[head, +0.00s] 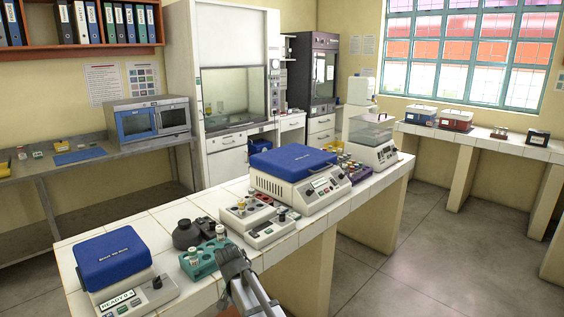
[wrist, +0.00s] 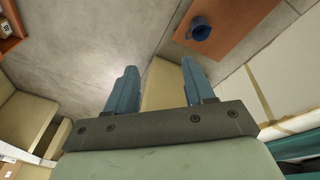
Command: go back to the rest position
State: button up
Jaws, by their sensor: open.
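My gripper (head: 232,262) is at the bottom middle of the head view, by the near edge of the white tiled bench (head: 190,210). In the wrist view, its two blue-grey fingers (wrist: 158,70) stand apart with nothing between them. It is open and empty. A teal tube rack (head: 203,262) with white-capped vials is just left of the gripper in the head view. I cannot tell the exact gap between them.
On the bench are a blue-lidded device (head: 112,258) at near left, a device with wells (head: 258,218), a larger blue-lidded device (head: 294,165) and a clear-lidded machine (head: 372,140). The wrist view shows floor (wrist: 75,50) and a brown surface with a dark blue cup (wrist: 200,28).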

jog(key=s+d+f+n+g+y, duration=0.1)
jog(key=s+d+f, duration=0.4)
jog(key=d, duration=0.4)
jog(key=s+d+f, duration=0.4)
jog(key=d+f, duration=0.3)
jog(key=d, duration=0.3)
jog(key=s+d+f+n+g+y, duration=0.1)
jog(key=s+d+f, duration=0.4)
jog(key=d, duration=0.4)
jog(key=s+f+g, duration=0.3)
jog(key=s+f, duration=0.7)
jog(key=s, duration=0.4)
jog(key=s+f+g, duration=0.3)
jog(key=s+f, duration=0.8)
jog(key=s, duration=0.4)
jog(key=shift+d+f+g, duration=0.2)
jog(key=shift+f+g, duration=0.1)
jog(key=shift+o, duration=0.5)
